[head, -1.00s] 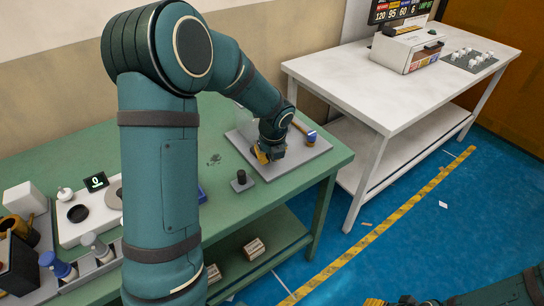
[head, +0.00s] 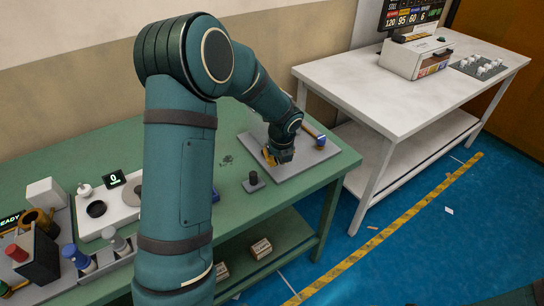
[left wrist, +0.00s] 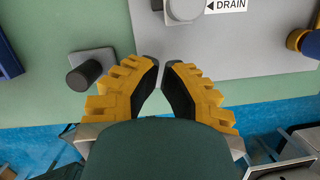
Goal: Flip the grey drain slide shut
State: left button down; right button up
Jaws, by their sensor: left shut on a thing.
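My left gripper (head: 279,156) is low over the grey plate at the right end of the green table. In the left wrist view, its yellow-backed fingers (left wrist: 162,64) meet nearly tip to tip. A grey block with a round knob (left wrist: 184,8) sits on the plate just beyond the fingertips, cut by the top edge. A white DRAIN label (left wrist: 227,5) is beside it. I cannot tell whether this block is the drain slide, or its position. My right gripper is not in view.
A dark knob on a small grey base (head: 253,182) stands left of the plate, also in the left wrist view (left wrist: 84,74). A blue-capped brass fitting (head: 319,141) lies at the plate's right. A white table (head: 400,95) stands beyond a gap.

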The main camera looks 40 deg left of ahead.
pick_arm(q)
jog(key=r, duration=0.1)
jog(key=s+r, duration=0.1)
jog(key=d+r+p, duration=0.1)
jog(key=shift+s+d+r, duration=0.1)
jog(key=shift+s+r, duration=0.2)
jog(key=shift+r, duration=0.1)
jog(key=w+p+v, duration=0.1)
jog(key=v, duration=0.5)
jog(key=shift+s, duration=0.2)
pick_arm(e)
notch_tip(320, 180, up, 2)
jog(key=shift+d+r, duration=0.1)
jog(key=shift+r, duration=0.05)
pick_arm(q)
jog(key=shift+d, duration=0.15)
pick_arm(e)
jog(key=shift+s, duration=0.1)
